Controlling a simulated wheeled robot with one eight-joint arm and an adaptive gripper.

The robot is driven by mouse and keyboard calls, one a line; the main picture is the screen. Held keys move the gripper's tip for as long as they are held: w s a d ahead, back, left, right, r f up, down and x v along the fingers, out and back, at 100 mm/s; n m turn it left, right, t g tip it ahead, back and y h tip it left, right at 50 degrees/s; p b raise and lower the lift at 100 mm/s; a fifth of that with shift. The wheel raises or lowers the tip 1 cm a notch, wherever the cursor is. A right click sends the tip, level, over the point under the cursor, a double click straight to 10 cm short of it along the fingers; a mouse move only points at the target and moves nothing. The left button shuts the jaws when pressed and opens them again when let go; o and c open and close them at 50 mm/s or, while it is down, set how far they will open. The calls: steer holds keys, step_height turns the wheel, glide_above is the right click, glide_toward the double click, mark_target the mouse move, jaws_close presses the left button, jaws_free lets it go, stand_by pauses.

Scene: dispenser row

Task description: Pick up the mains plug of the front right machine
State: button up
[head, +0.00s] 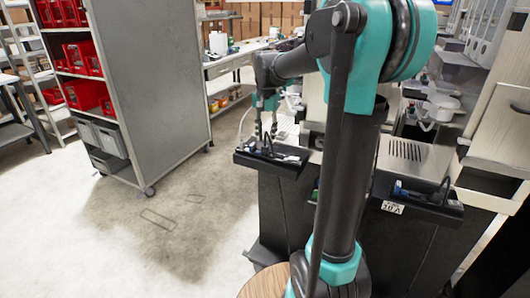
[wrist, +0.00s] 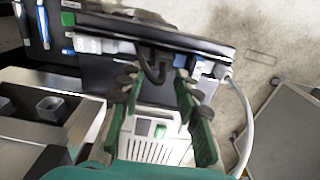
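My gripper (head: 266,137) hangs fingers-down over the black tray (head: 245,159) on the front of a dark machine. In the wrist view, the green fingers (wrist: 160,80) are apart with a gap between them. A black cable loop (wrist: 152,68) shows near the gap, beside the tray (wrist: 185,44); I cannot tell whether a finger touches it. A white connector (wrist: 120,47) lies left of the loop. A white plug-like end with blue (wrist: 204,68) lies at the right, joined to a white cable (wrist: 242,105). I cannot tell which piece is the mains plug.
A second black tray (head: 425,201) with a label and blue and dark pieces is on the machine at the right. A grey shelf unit (head: 150,85) with red bins stands at the left. The floor (head: 160,240) between is clear. My arm hides part of the machines.

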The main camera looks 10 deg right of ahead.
mark_target(265, 146)
steer(key=f, duration=0.5)
steer(key=shift+a, duration=0.2)
steer(key=shift+c, duration=0.3)
jaws_close()
